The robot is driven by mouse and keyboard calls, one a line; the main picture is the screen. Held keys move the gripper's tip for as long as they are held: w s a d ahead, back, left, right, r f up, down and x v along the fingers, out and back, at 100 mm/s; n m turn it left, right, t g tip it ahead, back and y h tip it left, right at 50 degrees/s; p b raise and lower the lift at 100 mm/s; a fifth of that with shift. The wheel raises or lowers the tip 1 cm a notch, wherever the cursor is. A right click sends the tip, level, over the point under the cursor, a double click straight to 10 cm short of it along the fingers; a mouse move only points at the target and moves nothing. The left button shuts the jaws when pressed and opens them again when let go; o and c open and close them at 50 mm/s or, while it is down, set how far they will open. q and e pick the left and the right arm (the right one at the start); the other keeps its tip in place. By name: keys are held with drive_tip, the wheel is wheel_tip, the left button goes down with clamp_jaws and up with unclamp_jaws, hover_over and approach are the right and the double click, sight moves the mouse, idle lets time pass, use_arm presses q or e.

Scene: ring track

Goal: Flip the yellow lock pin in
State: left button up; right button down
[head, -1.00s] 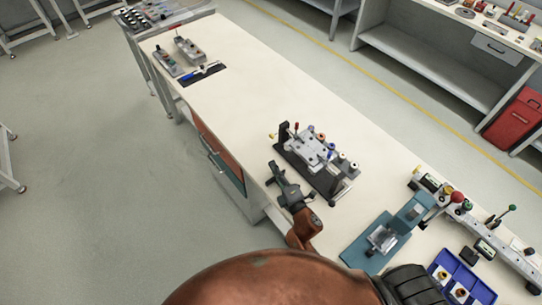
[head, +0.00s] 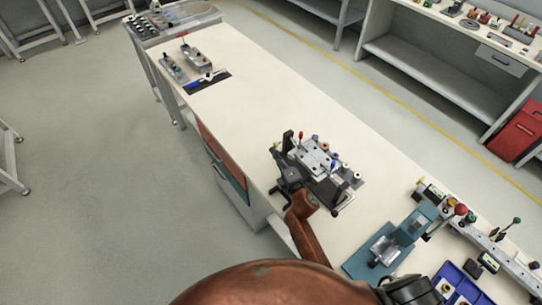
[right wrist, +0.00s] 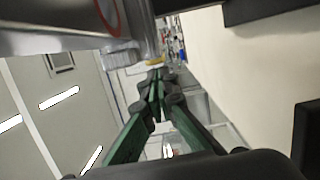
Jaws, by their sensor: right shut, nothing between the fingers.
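The yellow lock pin (right wrist: 155,62) shows as a small yellow piece just beyond my fingertips in the right wrist view, under a grey metal part. I cannot tell whether the fingers touch it. In the head view my arm and the fixture hide it. The fixture (head: 316,156), a light metal plate with knobs on a dark base, stands on the bench. My right gripper (head: 277,153) is at the fixture's left side, shut and empty. Its green fingers with dark tips (right wrist: 157,84) are together in the right wrist view.
A teal press-like device (head: 377,253) and a blue tray (head: 462,284) stand on the bench (head: 260,105) at the lower right. A long rail with coloured knobs (head: 490,236) lies further right. The bench's middle is clear.

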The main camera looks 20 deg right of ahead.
drive_tip(key=shift+w+d, duration=0.2)
drive_tip(key=shift+d, duration=0.35)
drive_tip(key=shift+w+d, duration=0.15)
drive_tip(key=shift+d, duration=0.4)
